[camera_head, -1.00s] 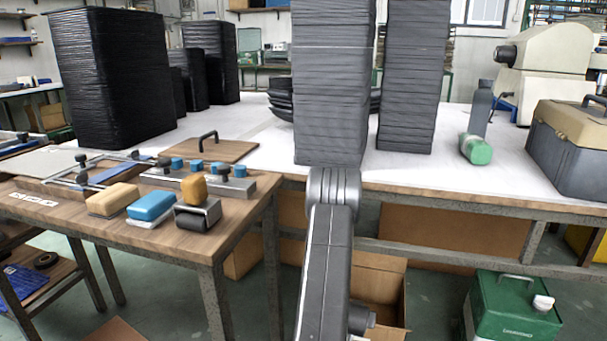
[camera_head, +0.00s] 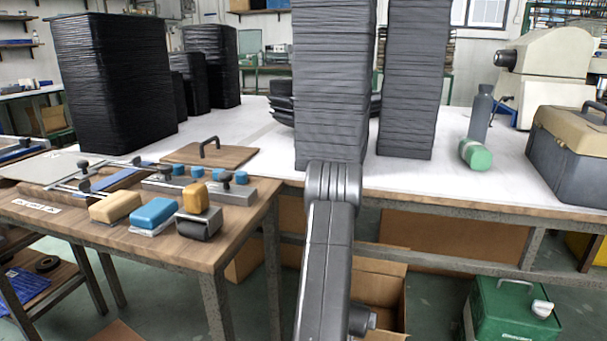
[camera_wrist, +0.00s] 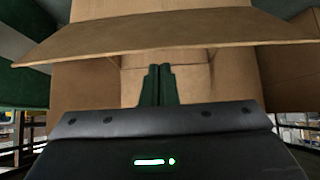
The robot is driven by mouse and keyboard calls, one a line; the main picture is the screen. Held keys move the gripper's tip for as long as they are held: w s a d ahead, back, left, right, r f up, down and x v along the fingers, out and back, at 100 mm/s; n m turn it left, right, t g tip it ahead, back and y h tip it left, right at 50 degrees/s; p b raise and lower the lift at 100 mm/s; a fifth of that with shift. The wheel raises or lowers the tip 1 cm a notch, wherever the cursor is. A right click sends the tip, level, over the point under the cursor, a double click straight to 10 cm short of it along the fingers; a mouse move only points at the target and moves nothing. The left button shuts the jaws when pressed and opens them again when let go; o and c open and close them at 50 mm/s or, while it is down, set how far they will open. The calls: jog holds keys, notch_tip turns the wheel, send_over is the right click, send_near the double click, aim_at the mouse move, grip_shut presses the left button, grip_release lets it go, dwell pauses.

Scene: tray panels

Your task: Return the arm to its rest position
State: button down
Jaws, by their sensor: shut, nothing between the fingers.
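My gripper (camera_wrist: 158,84) shows in the wrist view as two dark green fingers held together, with nothing between them. An open cardboard box (camera_wrist: 220,85) lies beyond the fingertips in that view, with a flap across the top. I cannot tell how far the fingers are from the box. In the head view my grey arm reaches up the middle of the picture, in front of the table edge. My gripper itself is hidden there.
A white-topped table (camera_head: 265,150) carries tall stacks of dark trays (camera_head: 330,90). A wooden side table (camera_head: 130,245) at the left holds blocks and a clamp fixture. The cardboard box (camera_head: 385,290) and a green case (camera_head: 510,310) stand low, right of my arm.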

jog(key=f, duration=0.2)
jog(key=w+f+b, duration=0.1)
jog(key=shift+w+d+f, duration=0.2)
jog(key=shift+f, duration=0.2)
jog(key=w+r, duration=0.2)
jog(key=w, duration=0.1)
jog(key=shift+d+r, duration=0.2)
jog(key=shift+d, duration=0.2)
jog(key=w+d+r+p, duration=0.1)
jog(key=w+r+p, duration=0.3)
jog(key=w, duration=0.1)
jog(key=shift+w+d+r, duration=0.25)
jog(key=shift+w+d, duration=0.1)
jog(key=shift+w, duration=0.05)
